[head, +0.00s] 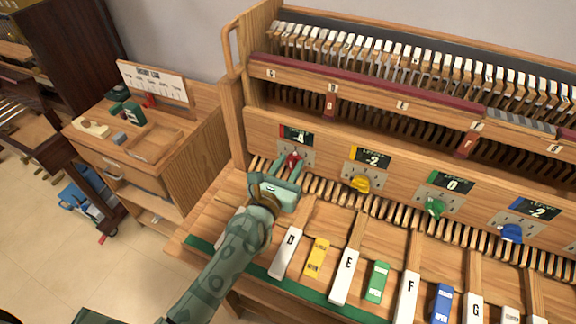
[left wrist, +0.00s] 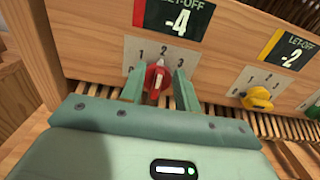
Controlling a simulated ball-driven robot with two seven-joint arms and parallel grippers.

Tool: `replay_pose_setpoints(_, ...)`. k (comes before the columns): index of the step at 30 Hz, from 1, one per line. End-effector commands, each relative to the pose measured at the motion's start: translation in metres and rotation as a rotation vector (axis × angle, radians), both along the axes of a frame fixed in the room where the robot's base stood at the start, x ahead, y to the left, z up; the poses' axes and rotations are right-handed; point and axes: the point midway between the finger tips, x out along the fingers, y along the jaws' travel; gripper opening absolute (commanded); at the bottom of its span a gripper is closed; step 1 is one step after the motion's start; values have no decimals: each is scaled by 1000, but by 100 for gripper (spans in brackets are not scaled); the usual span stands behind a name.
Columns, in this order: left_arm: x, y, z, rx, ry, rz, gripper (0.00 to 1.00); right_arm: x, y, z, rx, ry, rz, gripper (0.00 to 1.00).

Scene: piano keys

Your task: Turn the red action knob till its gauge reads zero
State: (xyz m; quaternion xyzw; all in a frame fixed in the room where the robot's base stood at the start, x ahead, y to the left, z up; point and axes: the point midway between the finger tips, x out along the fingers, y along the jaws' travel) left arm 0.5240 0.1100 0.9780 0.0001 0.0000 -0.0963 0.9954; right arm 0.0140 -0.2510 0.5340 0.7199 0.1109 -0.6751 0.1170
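The red knob (head: 293,160) sits on the front board under a dark gauge plate (head: 296,136) with a red edge. In the left wrist view the gauge (left wrist: 173,18) reads -4, and the red knob (left wrist: 157,78) stands below it on a pale dial plate marked 1, 2, 3. My left gripper (head: 288,168) is at the knob. In the left wrist view its two green fingers (left wrist: 159,84) stand apart, one on each side of the knob, with narrow gaps seeming to show. Whether either finger touches it is unclear. My right gripper is out of view.
To the right are a yellow knob (head: 360,184) reading -2, a green knob (head: 434,208) reading 0 and a blue knob (head: 512,233) reading -2. Wooden slats run just below the knobs. Lettered keys (head: 345,276) lie in front. A side cabinet (head: 150,150) stands left.

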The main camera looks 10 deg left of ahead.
Motion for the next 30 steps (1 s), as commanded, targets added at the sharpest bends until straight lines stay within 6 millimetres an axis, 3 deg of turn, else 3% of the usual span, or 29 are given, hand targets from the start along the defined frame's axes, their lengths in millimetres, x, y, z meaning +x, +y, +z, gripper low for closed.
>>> replay_pose_setpoints(4,0,0,0,0,0,0,29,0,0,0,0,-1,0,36)
replay_pose_setpoints(7,0,0,0,0,0,0,1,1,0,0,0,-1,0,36)
replay_pose_setpoints(8,0,0,0,0,0,0,0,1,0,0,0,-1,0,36)
replay_pose_setpoints(20,-1,-1,0,42,-7,0,0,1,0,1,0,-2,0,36)
replay_pose_setpoints(30,-2,-4,0,268,-52,-1,0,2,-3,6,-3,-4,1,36)
